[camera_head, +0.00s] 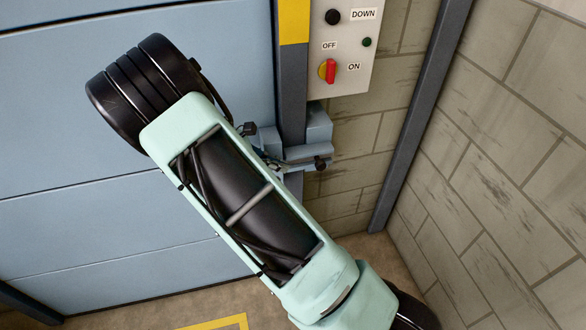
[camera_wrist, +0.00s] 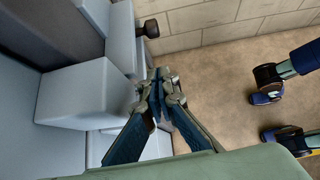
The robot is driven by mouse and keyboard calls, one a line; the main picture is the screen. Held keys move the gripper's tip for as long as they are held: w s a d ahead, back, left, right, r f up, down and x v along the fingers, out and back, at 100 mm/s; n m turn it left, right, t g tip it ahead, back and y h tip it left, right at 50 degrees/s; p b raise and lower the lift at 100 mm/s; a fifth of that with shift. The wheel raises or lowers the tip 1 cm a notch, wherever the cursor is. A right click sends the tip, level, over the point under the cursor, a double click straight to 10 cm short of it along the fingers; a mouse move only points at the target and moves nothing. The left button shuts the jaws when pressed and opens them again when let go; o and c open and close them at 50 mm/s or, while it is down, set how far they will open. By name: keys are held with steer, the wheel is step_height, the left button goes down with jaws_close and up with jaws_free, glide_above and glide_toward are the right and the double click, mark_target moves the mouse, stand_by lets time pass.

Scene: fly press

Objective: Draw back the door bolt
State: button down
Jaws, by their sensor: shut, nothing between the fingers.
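The door bolt (camera_head: 300,153) is a blue-grey bar fitting at the right edge of the blue door, with a black knob (camera_head: 320,163) at its right end. In the wrist view the black knob (camera_wrist: 150,29) shows at the top, beside the pale blue housing (camera_wrist: 80,95). My gripper (camera_wrist: 160,80) has its fingertips together, with nothing seen between them. The tips are close beside the bolt fitting, below the knob in the picture; whether they touch the fitting I cannot tell. In the head view my arm hides most of my gripper and part of the bolt.
The blue panelled door (camera_head: 100,210) fills the left. A control box (camera_head: 343,50) with a red switch turned near ON is above the bolt. A dark post (camera_head: 412,110) and block walls (camera_head: 500,150) bound the right. Open floor (camera_wrist: 225,80) shows right of my gripper in the wrist view.

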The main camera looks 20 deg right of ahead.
steer(key=shift+v, duration=2.4)
